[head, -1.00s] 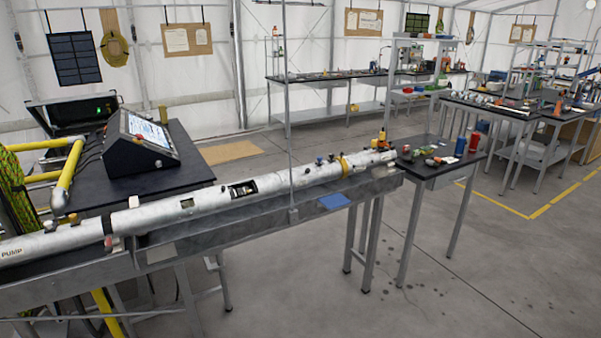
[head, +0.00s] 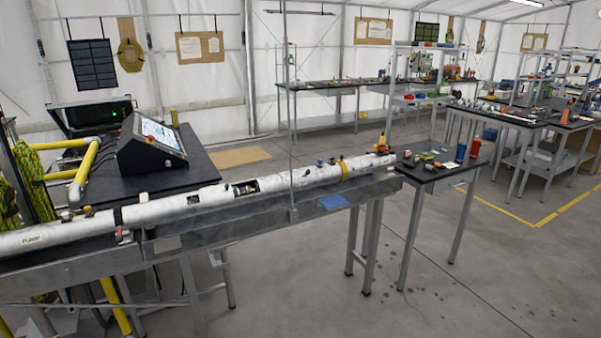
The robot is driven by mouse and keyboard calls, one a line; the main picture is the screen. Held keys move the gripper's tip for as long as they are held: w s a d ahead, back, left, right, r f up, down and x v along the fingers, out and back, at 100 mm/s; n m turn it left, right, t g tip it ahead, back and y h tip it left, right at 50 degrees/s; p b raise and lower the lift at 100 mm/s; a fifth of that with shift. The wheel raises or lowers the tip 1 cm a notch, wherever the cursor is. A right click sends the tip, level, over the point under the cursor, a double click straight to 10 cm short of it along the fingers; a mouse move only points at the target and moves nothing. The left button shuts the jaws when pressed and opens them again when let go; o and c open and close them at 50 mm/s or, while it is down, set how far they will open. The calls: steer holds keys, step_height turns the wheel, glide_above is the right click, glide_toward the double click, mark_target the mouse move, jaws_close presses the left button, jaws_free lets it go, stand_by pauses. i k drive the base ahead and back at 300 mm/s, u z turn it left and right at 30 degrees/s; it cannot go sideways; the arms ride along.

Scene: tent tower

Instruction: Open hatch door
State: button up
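A long grey-white tube (head: 165,209) marked PUMP lies on a metal trough bench (head: 215,222), running from the lower left to the middle right. An opening with dark inner parts shows in its upper side (head: 244,188). A smaller dark window (head: 193,200) sits to its left. I cannot tell from this distance which part is the hatch door. A yellow band (head: 343,168) is around the tube near its right end. My gripper is not in view.
A control console (head: 152,147) stands on a black table behind the tube. A small black table (head: 428,168) with loose items and a red container (head: 475,148) stands at the tube's right end. Open concrete floor (head: 450,270) lies at the lower right. A thin vertical pole (head: 288,110) rises by the bench.

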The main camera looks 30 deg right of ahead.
mark_target(308, 172)
steer(key=z, duration=0.15)
steer(key=i, duration=0.95)
steer(key=u, duration=0.05)
